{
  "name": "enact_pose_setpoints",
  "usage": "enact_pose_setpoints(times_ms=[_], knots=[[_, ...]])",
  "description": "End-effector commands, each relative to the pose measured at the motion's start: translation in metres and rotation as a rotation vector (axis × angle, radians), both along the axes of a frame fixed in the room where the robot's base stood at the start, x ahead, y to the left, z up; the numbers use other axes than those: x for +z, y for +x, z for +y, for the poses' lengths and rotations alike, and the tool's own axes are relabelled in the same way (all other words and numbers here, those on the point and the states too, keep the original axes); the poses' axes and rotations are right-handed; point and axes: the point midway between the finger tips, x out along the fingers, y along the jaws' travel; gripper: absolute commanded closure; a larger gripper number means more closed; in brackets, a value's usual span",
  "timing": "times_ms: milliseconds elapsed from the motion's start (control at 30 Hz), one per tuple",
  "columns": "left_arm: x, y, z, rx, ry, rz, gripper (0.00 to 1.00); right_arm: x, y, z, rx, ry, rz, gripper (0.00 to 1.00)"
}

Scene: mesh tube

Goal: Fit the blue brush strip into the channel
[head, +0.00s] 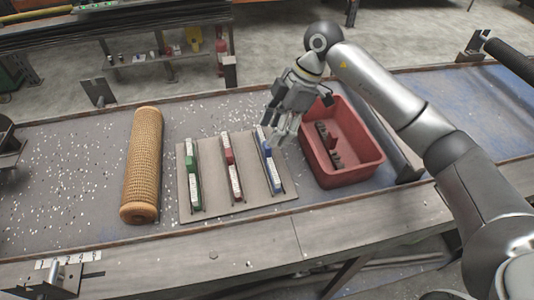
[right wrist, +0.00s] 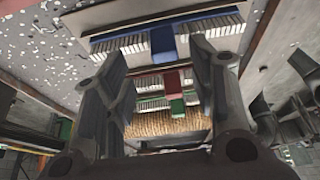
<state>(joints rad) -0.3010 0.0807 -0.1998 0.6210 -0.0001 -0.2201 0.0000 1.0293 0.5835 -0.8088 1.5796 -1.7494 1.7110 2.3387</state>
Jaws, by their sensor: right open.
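The blue brush strip (head: 266,152), with white bristles and a blue middle block, lies along the rightmost channel of the tan board (head: 212,206). I cannot tell whether it is fully seated. The red strip (head: 229,157) and green strip (head: 193,176) lie in line with the other channels. My right gripper (head: 283,134) is open and empty, above and just right of the blue strip's far end. In the right wrist view, the blue strip's block (right wrist: 162,42) shows beyond the open fingers (right wrist: 158,62). My left gripper is not in view.
A red bin (head: 366,163) with dark pieces (head: 326,150) stands right of the board, close to my right gripper. A tan mesh tube (head: 143,160) lies left of the board. White specks cover the bench (head: 75,165) at left.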

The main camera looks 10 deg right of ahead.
Motion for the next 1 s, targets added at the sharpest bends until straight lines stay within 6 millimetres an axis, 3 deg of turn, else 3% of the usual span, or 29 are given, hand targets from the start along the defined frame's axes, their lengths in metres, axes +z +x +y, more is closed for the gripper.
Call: enact_pose_setpoints(times_ms=[167,500,767,1000], knots=[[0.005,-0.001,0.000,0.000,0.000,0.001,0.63,-0.010,-0.002,0.005,0.000,0.002,0.001,0.48],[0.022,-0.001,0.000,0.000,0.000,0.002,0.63,-0.050,-0.006,0.023,0.001,0.002,0.001,0.48],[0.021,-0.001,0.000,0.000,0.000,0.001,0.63,-0.054,-0.006,0.023,0.001,0.002,-0.002,0.48],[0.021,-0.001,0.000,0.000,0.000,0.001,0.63,-0.054,-0.006,0.023,0.001,0.002,-0.002,0.78]])
